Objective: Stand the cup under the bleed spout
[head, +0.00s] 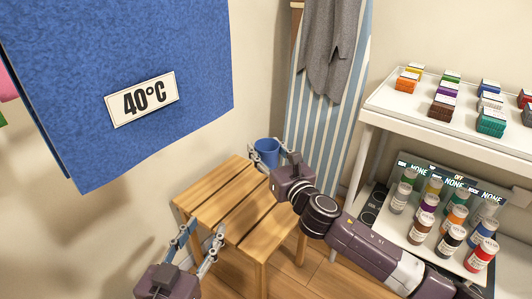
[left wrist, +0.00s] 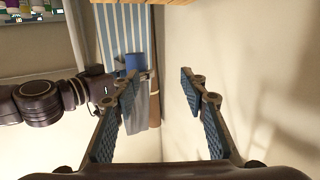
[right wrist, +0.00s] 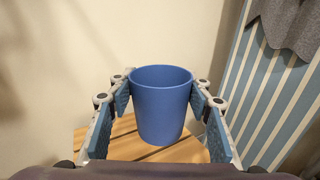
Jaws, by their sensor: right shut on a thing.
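The blue cup (head: 267,148) is upright between the fingers of my right gripper (head: 266,157), over the far end of the wooden slatted stool. In the right wrist view the cup (right wrist: 161,105) shows with a finger pad on each side. I cannot tell whether its base touches the slats. In the left wrist view the cup (left wrist: 134,62) shows upside down in the distance. My left gripper (head: 205,229) is open and empty beside the near left edge of the stool. No bleed spout is in view.
The wooden stool (head: 235,205) is otherwise bare. A blue towel (head: 130,80) with a 40°C card hangs at the left. A striped ironing board (head: 325,110) stands behind. A white shelf (head: 385,105) with colored blocks and several bottles (head: 450,220) stands at the right.

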